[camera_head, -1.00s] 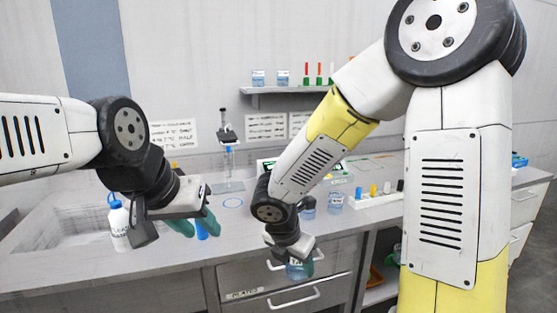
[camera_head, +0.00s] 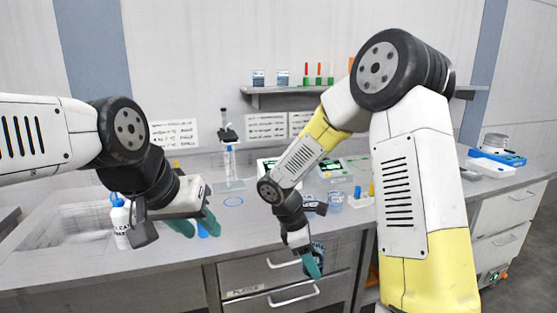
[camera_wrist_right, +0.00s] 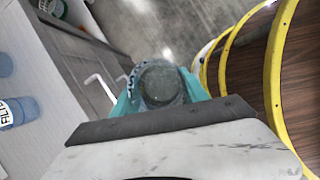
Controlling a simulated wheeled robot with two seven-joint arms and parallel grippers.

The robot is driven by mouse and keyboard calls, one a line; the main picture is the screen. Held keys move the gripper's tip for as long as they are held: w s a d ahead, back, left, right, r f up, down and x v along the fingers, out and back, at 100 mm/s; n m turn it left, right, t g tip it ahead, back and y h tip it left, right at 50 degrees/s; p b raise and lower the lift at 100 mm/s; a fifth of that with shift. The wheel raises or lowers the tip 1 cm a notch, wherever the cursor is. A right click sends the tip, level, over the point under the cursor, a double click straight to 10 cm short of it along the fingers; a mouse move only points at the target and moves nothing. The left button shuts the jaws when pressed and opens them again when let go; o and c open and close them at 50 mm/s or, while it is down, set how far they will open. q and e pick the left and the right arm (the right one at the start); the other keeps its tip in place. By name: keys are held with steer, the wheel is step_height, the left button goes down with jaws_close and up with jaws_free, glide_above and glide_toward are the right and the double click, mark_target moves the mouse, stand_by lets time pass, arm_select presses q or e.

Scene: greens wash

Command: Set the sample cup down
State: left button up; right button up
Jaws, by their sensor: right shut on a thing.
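My right gripper (camera_head: 312,264) is shut on the sample cup (camera_wrist_right: 162,84). In the right wrist view the cup is a dark, see-through round cup with dark lettering, between two teal fingers. In the head view the cup is partly hidden by the fingers and looks tilted, in front of the drawers by the counter's front edge. My left gripper (camera_head: 195,226) hangs over the counter near the sink, its teal fingers apart.
A white bottle with a blue cap (camera_head: 120,222) stands by the sink, left of my left gripper. A stand (camera_head: 229,160) is behind the ring. Another cup (camera_head: 335,202) is on the counter beyond my right forearm. Drawer handles (camera_head: 293,296) stick out below. The counter's front middle is clear.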

steer(key=w+d+f+m+g+y, duration=0.4)
steer(key=d+f+m, duration=0.2)
steer(key=m, duration=1.1)
steer(key=shift+d+m, duration=0.25)
steer(key=shift+m, duration=0.05)
